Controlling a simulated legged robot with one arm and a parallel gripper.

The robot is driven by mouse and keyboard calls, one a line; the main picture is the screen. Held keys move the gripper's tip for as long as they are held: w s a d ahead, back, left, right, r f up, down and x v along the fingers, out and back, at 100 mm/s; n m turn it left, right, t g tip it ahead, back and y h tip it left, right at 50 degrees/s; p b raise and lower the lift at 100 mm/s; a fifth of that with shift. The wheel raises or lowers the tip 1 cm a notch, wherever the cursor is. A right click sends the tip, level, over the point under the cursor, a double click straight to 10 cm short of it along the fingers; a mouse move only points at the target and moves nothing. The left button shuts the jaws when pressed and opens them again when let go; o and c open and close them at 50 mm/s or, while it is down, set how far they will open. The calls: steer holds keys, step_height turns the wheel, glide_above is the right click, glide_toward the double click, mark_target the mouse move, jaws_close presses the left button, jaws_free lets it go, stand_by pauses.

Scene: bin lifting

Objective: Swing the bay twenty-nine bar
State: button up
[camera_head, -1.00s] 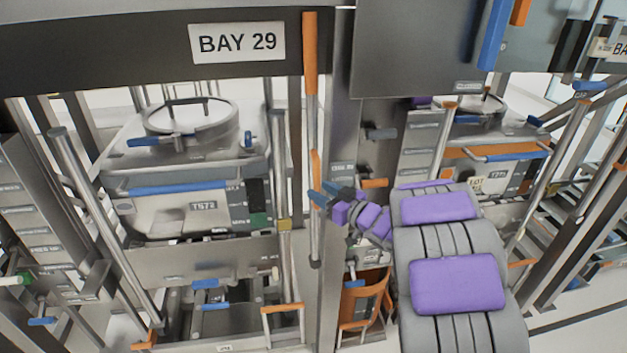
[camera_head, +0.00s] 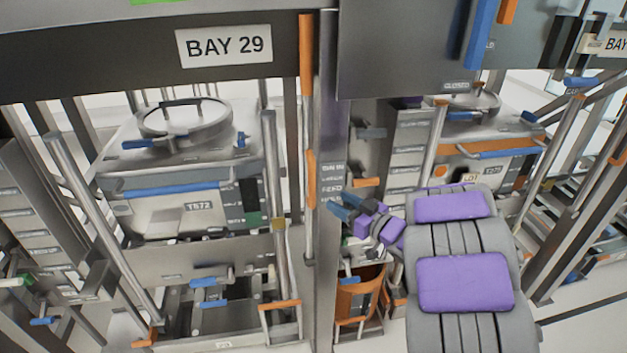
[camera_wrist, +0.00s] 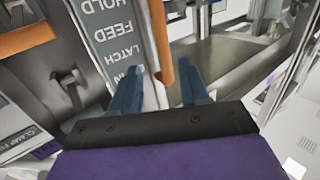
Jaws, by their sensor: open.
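The bay twenty-nine bar is the upright metal bar (camera_head: 309,238) with orange sections (camera_head: 310,180), standing at the right side of the bay under the BAY 29 sign (camera_head: 223,45). My gripper (camera_head: 338,207) has blue fingers and is open just right of the bar's lower orange section, apart from it in the body view. In the wrist view my gripper (camera_wrist: 163,88) is open, and an orange bar end (camera_wrist: 158,45) shows beyond and between the fingertips. The wrist view does not make clear how far away it is.
Bin T572 (camera_head: 190,205) sits in the bay at left. An orange bucket (camera_head: 358,300) is below my gripper. Another bay is at right.

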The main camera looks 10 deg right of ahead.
steer(key=p+v, duration=0.3)
steer(key=v, duration=2.2)
steer(key=shift+p, duration=0.4)
stand_by(0.6)
steer(key=shift+a+f, duration=0.15)
steer(key=shift+a, duration=0.05)
